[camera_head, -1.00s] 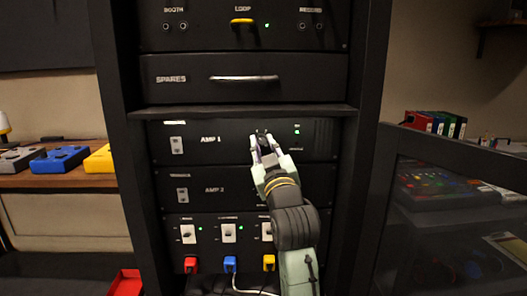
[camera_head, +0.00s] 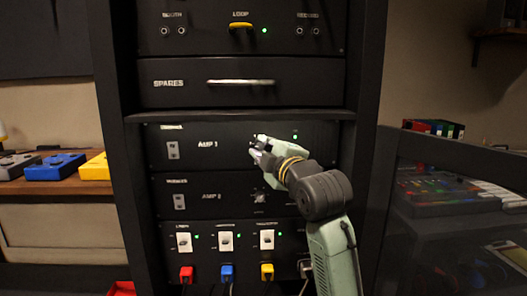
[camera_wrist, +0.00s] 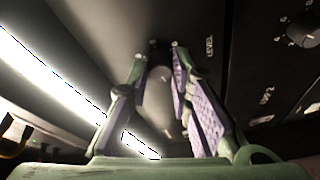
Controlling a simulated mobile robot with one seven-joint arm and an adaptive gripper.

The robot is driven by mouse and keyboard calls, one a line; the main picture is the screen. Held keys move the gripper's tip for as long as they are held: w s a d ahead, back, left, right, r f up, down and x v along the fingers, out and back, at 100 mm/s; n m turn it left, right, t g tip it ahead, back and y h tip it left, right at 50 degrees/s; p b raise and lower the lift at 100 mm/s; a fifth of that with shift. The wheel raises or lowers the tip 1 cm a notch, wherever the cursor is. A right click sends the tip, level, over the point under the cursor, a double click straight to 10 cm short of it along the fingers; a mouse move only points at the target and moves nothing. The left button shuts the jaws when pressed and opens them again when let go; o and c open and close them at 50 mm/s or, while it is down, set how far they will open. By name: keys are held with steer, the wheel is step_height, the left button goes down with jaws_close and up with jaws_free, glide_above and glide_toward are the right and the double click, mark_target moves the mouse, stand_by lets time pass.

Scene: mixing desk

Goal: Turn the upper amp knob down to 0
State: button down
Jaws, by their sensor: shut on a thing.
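The upper amp panel (camera_head: 320,150), labelled AMP 1, is dark, with a switch at left and a small green light at right. My gripper (camera_head: 260,143) reaches it from the lower right and hides most of its knob. In the wrist view my gripper (camera_wrist: 162,92) has both purple-padded fingers around the dark, rounded knob (camera_wrist: 158,90), shut on it. The word LEVEL shows beside it. I cannot read the knob's setting.
The AMP 2 panel (camera_head: 225,205) is just below, with its own knob (camera_head: 259,196). Above are a shelf edge (camera_head: 240,117) and the SPARES drawer handle (camera_head: 240,82). Switches and coloured plugs (camera_head: 227,271) sit below. A glass-fronted cabinet (camera_head: 450,220) stands at right.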

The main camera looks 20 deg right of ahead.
steer(key=n, duration=0.1)
steer(key=n+g, duration=0.1)
steer(key=n, duration=0.3)
steer(key=shift+r+g+p, duration=0.25)
steer(key=shift+g+p, duration=0.05)
steer(key=shift+g, duration=0.1)
steer(key=shift+a+n+g+h+p, duration=0.1)
steer(key=shift+n+g+h+p, duration=0.45)
steer(key=shift+n, duration=1.35)
steer(key=shift+r, duration=0.1)
steer(key=c, duration=1.4)
jaws_free()
steer(key=shift+c, duration=0.2)
steer(key=v, duration=1.2)
steer(key=shift+w, duration=0.1)
